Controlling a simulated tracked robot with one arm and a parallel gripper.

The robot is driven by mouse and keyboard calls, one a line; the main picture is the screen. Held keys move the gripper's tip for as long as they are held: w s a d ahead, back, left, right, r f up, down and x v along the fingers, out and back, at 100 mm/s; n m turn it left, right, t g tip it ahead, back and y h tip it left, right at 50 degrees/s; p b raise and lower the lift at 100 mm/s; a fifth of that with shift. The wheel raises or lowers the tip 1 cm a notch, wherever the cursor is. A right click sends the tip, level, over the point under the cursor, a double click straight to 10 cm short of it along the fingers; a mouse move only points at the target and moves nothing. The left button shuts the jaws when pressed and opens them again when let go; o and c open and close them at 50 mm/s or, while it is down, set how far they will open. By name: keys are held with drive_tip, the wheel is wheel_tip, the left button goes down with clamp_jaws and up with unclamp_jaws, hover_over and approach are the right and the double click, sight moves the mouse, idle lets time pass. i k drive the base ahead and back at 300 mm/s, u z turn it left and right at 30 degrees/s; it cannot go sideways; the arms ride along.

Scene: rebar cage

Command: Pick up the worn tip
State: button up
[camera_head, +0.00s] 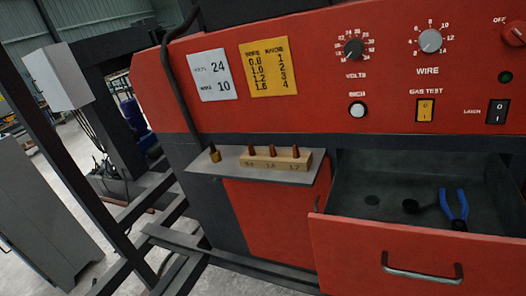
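A small copper-brown tip on a brass-coloured base (215,153) stands alone at the left end of a grey shelf (228,176). Beside it on the shelf is a wooden block (276,163) with 3 copper-brown tips standing upright in it and numbers on its front face, too small to read surely. I cannot tell from wear marks which tip is the worn one. My gripper is not in view.
A red welding machine (300,70) with dials and switches rises behind the shelf. An open drawer (400,248) juts out at the right, holding blue-handled pliers (454,206) and small dark discs. Dark frame bars and a grey cabinet (40,215) stand at the left.

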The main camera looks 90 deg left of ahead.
sight(213, 148)
drive_tip(key=u, duration=2.5)
drive_tip(key=k, duration=0.6)
drive_tip(key=z, duration=0.3)
drive_tip(key=i, duration=1.5)
drive_tip(key=u, duration=0.75)
